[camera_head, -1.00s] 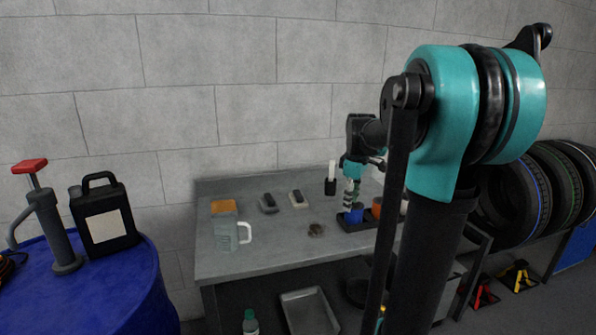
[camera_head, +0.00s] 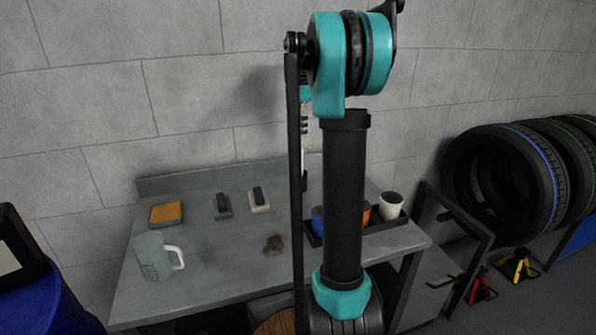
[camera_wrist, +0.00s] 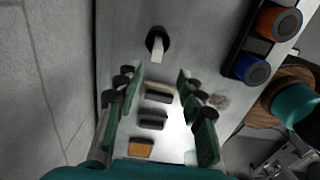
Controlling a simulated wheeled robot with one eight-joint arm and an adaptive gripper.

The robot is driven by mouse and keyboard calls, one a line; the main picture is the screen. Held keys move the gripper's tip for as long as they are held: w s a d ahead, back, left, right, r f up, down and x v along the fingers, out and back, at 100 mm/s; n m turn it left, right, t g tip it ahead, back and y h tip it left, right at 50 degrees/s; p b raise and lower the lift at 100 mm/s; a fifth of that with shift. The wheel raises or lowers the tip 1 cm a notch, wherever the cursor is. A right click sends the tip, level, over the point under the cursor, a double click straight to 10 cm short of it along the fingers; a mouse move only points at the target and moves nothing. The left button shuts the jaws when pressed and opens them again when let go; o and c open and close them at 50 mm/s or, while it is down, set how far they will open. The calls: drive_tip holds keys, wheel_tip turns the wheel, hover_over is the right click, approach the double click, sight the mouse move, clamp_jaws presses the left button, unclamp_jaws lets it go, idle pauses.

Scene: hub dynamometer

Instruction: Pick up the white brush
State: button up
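A cream-white block with a black grip on top, which looks like the white brush (camera_head: 260,201), lies on the grey workbench (camera_head: 215,255). It also shows in the wrist view (camera_wrist: 158,91), between and beyond my fingers. A similar dark grey brush (camera_head: 223,206) lies to its left and shows in the wrist view (camera_wrist: 152,120). My gripper (camera_wrist: 157,78) is open and empty, with green fingers spread wide above the bench. In the head view it is mostly hidden behind my arm.
A black holder with an upright white stick (camera_wrist: 157,44) stands near the brushes. A dark tray (camera_head: 385,224) holds blue, orange and white cups. A clear jug (camera_head: 153,257), an orange sponge (camera_head: 166,212) and a dark brown clump (camera_head: 273,244) are on the bench. Tyres (camera_head: 505,180) stand at right.

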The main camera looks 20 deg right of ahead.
sight(301, 150)
wheel_tip(301, 150, down, 8)
drive_tip(key=shift+w+d+f, duration=0.1)
drive_tip(key=shift+f, duration=0.1)
drive_tip(key=shift+w+f, duration=0.2)
drive_tip(key=shift+f, duration=2.35)
clamp_jaws()
